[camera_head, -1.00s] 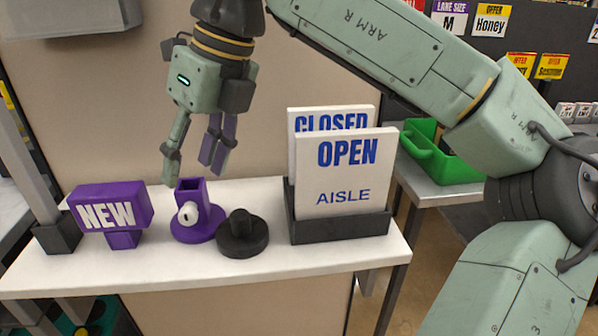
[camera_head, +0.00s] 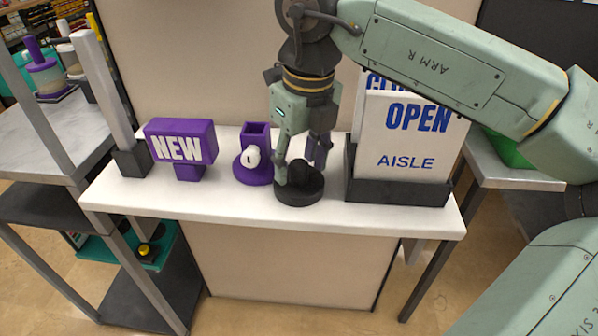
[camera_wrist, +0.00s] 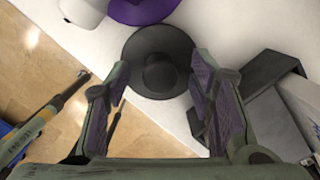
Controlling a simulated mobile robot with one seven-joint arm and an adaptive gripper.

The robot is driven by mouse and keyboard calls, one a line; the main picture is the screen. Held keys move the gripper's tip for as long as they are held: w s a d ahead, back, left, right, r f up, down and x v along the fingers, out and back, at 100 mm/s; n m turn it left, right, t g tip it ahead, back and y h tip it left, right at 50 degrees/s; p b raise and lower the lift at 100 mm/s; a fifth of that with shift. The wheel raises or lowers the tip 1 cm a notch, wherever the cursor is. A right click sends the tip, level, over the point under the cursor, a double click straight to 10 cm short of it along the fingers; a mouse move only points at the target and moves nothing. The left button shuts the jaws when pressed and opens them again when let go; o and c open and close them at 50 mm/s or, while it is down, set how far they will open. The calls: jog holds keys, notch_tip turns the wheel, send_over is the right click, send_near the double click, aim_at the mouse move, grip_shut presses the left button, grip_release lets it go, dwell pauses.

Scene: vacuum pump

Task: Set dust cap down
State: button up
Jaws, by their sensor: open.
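The dust cap looks to be the black round disc with a raised knob (camera_head: 300,196) standing flat on the white counter, right of the purple piece. My gripper (camera_head: 300,170) points down over it, open, one finger at each side of the knob in the head view. In the wrist view the cap (camera_wrist: 158,62) lies beyond and between the spread fingertips (camera_wrist: 161,66), with nothing clamped. I cannot tell whether a finger touches it. The purple fitting (camera_head: 254,170) with a square upright socket and white knob stands just left.
A black holder (camera_head: 398,190) with OPEN and CLOSED signs stands close right of the cap. Bare counter shows along the front edge.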

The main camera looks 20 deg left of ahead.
jog(key=shift+f, duration=0.4)
jog(key=shift+c, duration=0.3)
grip_shut()
